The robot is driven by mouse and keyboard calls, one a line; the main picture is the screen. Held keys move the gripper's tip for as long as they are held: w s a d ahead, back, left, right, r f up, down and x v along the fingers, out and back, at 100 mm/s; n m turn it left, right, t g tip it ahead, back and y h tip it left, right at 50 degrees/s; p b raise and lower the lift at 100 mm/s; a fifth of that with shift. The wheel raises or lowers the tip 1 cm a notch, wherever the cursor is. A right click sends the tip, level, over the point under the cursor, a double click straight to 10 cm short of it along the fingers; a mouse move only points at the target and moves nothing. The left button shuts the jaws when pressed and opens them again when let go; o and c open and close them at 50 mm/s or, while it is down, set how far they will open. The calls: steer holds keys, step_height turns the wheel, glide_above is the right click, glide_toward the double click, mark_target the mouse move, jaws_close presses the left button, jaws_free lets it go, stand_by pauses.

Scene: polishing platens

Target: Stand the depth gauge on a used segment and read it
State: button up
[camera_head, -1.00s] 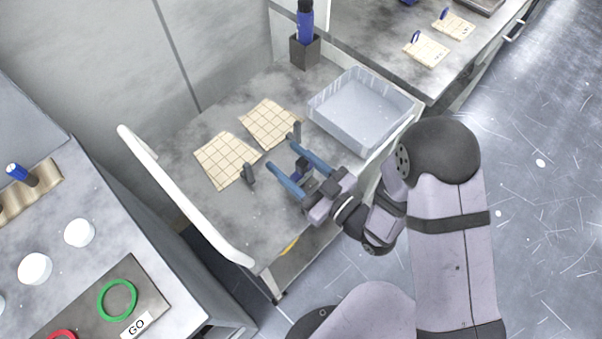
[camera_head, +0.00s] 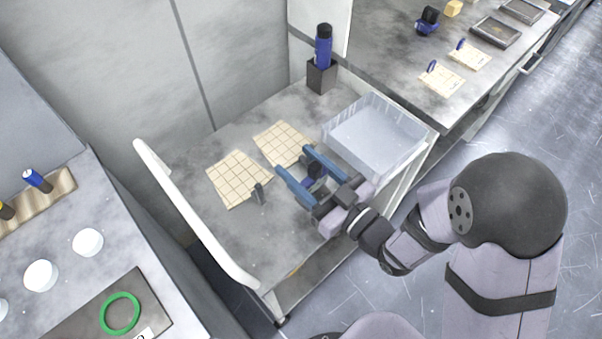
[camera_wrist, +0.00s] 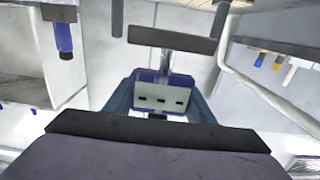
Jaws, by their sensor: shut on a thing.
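My gripper (camera_head: 293,160) is over the cart with its two blue fingers shut on the depth gauge (camera_head: 316,168). In the wrist view the gauge (camera_wrist: 161,98) is a blue body with a pale display showing three dark dashes. A grey rod joins it to a dark crossbar (camera_wrist: 172,39). In the head view the fingers hide much of the gauge. Two cream gridded segments, a near one (camera_head: 238,180) and a far one (camera_head: 280,138), lie flat on the cart top beyond the gripper. I cannot tell from their looks whether they are used. The gauge appears apart from both.
A clear tray (camera_head: 374,138) is at the right. A blue bottle (camera_head: 323,46) stands in a dark holder (camera_head: 321,76) at the back. A white rail (camera_head: 190,205) edges the cart's left.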

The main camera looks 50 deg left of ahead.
steer(key=shift+r, duration=1.3)
steer(key=w+d+r+m+t, duration=0.3)
steer(key=w+r+t, duration=0.2)
steer(key=w+r, duration=0.25)
steer(key=w+d+f+m+t+h+p, duration=0.1)
steer(key=w+d+f+m+t+h, duration=0.1)
steer(key=w+d+m+t, duration=0.3)
steer(key=w+d+f+m+t+h, duration=0.1)
steer(key=w+d+f+t+h, duration=0.2)
steer(key=w, duration=0.4)
steer(key=w+d+f+m+t+h+p, duration=0.1)
steer(key=w+d+f+m+h, duration=0.2)
steer(key=d, duration=0.8)
steer(key=w+d+f+m+t+h+p, duration=0.1)
steer(key=w+d+f+m+t+h, duration=0.1)
steer(key=d, duration=1)
steer(key=w+d+f+m+t+h+p, duration=0.1)
steer(key=w+d+f+m+t+h, duration=0.1)
steer(key=d+h, duration=0.6)
steer(key=w+d+f+m, duration=0.1)
steer(key=d+f+m, duration=0.1)
steer(key=d+f, duration=0.1)
steer(key=shift+w+d+f, duration=0.25)
steer(key=shift+w+f, duration=0.05)
steer(key=shift+w, duration=0.1)
steer(key=shift+a, duration=0.1)
